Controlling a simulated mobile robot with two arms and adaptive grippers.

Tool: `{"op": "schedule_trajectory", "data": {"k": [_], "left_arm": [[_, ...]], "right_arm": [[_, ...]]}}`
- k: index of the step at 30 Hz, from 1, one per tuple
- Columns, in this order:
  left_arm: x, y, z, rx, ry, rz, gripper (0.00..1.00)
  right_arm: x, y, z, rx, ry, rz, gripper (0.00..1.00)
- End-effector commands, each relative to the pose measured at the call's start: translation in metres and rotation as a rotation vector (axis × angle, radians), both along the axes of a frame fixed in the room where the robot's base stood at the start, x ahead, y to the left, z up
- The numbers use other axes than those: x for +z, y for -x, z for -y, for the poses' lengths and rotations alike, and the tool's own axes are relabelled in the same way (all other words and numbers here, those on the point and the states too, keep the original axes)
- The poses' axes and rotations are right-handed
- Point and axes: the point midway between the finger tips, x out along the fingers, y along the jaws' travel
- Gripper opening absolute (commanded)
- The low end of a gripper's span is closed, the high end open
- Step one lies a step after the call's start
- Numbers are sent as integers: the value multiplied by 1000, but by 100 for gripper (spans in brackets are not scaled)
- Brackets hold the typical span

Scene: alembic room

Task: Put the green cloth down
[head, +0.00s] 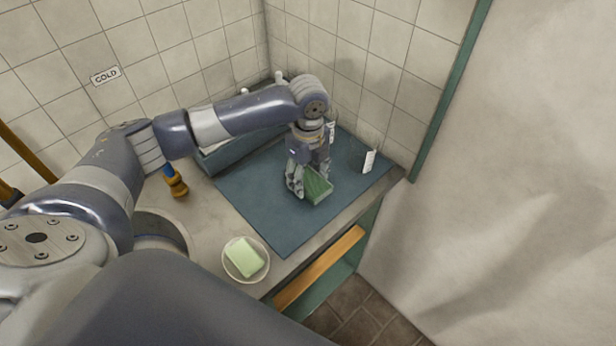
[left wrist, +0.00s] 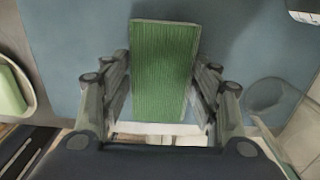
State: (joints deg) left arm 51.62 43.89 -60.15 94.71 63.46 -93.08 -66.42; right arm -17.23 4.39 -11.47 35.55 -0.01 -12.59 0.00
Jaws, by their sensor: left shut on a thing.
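The green cloth (head: 317,187) is a ribbed, folded piece at my left gripper (head: 308,188), over the blue mat (head: 250,199). In the left wrist view the cloth (left wrist: 165,75) lies between the two fingers of my left gripper (left wrist: 160,120), which is shut on it. I cannot tell whether the cloth touches the mat. The gripper hides part of the cloth in the head view. My right gripper is not in view.
A pale green block (head: 244,257) lies on a round dish (head: 261,275) at the counter's front. A white tag (head: 369,161) stands at the mat's right. A blue bin (head: 237,150) is behind. The mat's front is clear. The tiled wall bounds the back.

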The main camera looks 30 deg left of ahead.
Motion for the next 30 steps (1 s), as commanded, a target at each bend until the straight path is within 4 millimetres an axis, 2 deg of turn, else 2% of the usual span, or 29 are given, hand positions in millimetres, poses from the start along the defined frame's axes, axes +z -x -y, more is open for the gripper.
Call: {"op": "schedule_trajectory", "data": {"k": [4,14,15,17,30], "left_arm": [[-14,0,0,0,0,0,30],[-18,0,0,1,0,-1,30],[-18,0,0,0,-1,0,65],[-18,0,0,0,-1,0,76],[-11,-1,0,0,0,3,76]], "right_arm": [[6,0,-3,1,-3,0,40],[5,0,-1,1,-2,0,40],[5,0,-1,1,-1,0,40],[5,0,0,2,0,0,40],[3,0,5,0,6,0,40]]}}
